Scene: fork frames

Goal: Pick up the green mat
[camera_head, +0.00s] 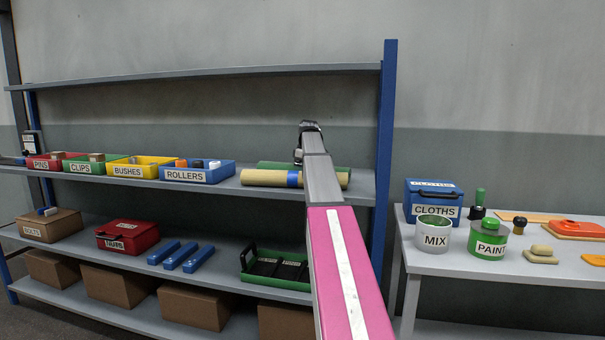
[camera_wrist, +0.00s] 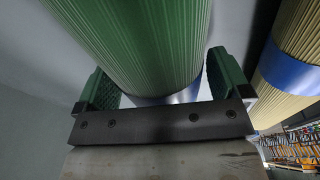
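The green mat (camera_head: 278,165) is a ribbed roll on the middle shelf, behind a beige roll in the head view. My arm crosses in front of part of it. In the wrist view the green mat (camera_wrist: 130,40) fills the upper middle, with a blue band at its lower end. My gripper (camera_wrist: 163,82) has its two green fingers wide apart, one on each side of the roll. A narrow gap shows by the right finger; contact on the left is unclear. In the head view the fingertips are hidden.
The beige roll (camera_head: 264,178) with a blue band lies close in front of the mat; it also shows in the wrist view (camera_wrist: 298,40). A blue rollers bin (camera_head: 198,176) stands to the left. A blue shelf post (camera_head: 386,130) rises to the right. The upper shelf (camera_head: 200,75) is overhead.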

